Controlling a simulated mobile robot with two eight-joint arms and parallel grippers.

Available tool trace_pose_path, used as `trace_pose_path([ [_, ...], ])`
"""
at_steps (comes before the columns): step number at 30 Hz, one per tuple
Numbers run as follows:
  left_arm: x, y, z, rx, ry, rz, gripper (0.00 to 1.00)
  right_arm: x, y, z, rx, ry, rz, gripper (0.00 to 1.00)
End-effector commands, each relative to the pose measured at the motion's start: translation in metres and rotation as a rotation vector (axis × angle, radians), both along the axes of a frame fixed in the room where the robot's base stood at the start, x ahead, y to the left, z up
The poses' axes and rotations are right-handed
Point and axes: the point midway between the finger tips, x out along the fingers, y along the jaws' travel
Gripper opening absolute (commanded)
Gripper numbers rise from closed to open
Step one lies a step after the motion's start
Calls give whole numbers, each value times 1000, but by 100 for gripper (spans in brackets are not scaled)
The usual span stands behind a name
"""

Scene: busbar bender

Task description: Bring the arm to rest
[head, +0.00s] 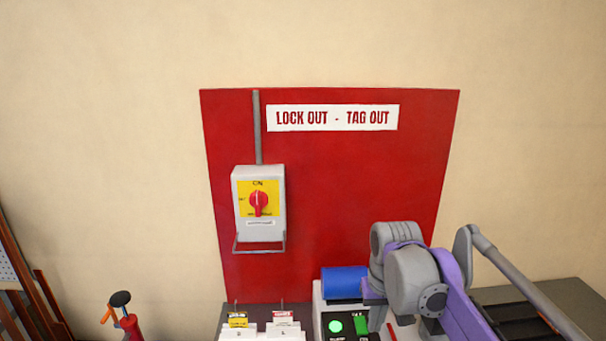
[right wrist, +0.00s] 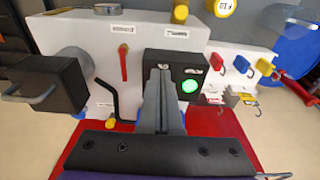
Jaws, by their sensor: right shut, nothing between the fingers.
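My right arm comes in from the lower right of the head view, its grey and purple wrist bent down over the bench. Its gripper shows in the right wrist view (right wrist: 163,95), with the two grey fingers together and nothing between them. The fingers overlap the black control panel (right wrist: 195,72) in that view, and I cannot tell whether they touch it. A green lit button (right wrist: 190,86) is beside them; it also shows in the head view (head: 335,326). My left gripper is not in view.
A red lockout board (head: 350,200) on the wall carries a grey switch box (head: 245,220) with a red knob. A blue cylinder (head: 344,281) lies close left of my wrist. Red, yellow and blue padlocks hang at the right (right wrist: 265,67).

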Motion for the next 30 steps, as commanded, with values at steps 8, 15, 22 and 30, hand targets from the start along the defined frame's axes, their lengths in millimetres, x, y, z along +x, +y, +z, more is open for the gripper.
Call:
trace_pose_path([
  [8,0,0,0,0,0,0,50,-102,-12,-57,4,-192,-15,0],
  [15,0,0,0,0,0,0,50,-172,-18,-121,3,-329,-23,0],
  [22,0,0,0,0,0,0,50,-196,-20,-147,3,-381,-27,0],
  [30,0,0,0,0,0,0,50,-196,-20,-148,3,-382,-27,0],
])
